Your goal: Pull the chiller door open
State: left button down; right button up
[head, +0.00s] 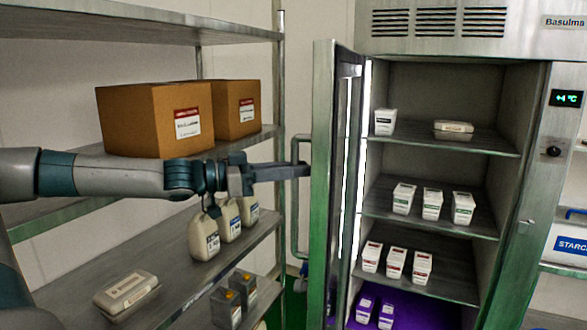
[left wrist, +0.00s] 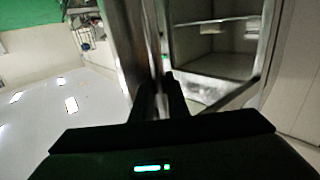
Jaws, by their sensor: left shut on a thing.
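The chiller (head: 420,50) stands at the right with its interior exposed. Its door (head: 324,190) is swung open toward the left and shows nearly edge-on. A vertical bar handle (head: 295,235) runs down the door's outer face. My left gripper (head: 303,170) is shut on the upper part of this handle, with its arm reaching in from the left. In the left wrist view the fingers (left wrist: 162,97) close around the narrow metal bar, with the chiller interior (left wrist: 215,40) to the right. The exact finger contact is dark. My right gripper is in neither view.
A metal rack (head: 255,258) at the left holds cardboard boxes (head: 155,115), bottles (head: 203,238) and a flat carton (head: 125,290), close below and behind my arm. Several small cartons (head: 432,205) stand on the chiller shelves.

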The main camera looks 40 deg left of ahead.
pick_arm(q)
jog(key=shift+s+a+r, duration=0.1)
jog(key=shift+a+r, duration=0.1)
jog(key=shift+a, duration=0.1)
jog(key=c, duration=1.7)
grip_release()
jog(key=shift+f, duration=0.15)
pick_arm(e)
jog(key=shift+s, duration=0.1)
